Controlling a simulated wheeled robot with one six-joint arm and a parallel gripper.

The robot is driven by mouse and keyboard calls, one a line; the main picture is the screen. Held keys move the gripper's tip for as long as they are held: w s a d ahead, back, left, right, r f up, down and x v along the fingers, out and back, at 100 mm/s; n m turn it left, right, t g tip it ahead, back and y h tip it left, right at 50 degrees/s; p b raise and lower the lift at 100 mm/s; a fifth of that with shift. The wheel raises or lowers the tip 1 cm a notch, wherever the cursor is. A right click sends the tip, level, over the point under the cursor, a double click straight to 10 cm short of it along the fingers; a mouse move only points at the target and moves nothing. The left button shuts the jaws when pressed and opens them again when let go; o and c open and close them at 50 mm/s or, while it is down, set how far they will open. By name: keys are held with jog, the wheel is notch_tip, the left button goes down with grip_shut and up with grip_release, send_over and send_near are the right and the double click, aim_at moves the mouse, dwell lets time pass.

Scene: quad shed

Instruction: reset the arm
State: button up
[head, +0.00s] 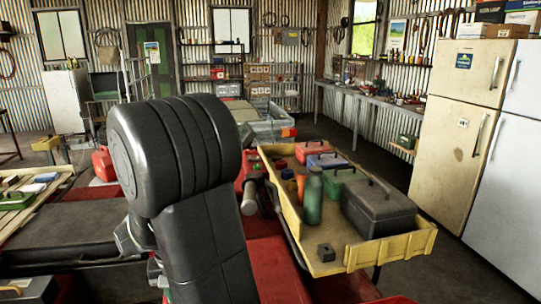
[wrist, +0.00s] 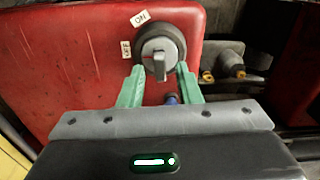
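In the wrist view my gripper (wrist: 159,72) has its two green fingers spread apart, with nothing held between them. A grey rotary knob (wrist: 159,58) on a dark round base shows at and just beyond the fingertips. A clear gap shows on each side of its grip. The knob is mounted on a red panel (wrist: 85,50) with an ON label (wrist: 140,18) above it and an OFF label (wrist: 126,50) to its left. In the head view my black arm fills the lower middle, and the gripper does not show there.
A yellow tray (head: 357,254) to the right of my arm holds a dark toolbox (head: 378,208), a green bottle (head: 313,197) and other boxes. A cream fridge (head: 455,150) stands at the right, and a workbench (head: 375,98) behind. Grey-capped fittings (wrist: 232,62) sit right of the red panel.

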notch_tip(320, 180, down, 2)
jog(key=shift+f+b, duration=0.25)
jog(key=shift+b, duration=0.4)
jog(key=shift+r+m, duration=0.15)
jog(key=shift+m, duration=0.45)
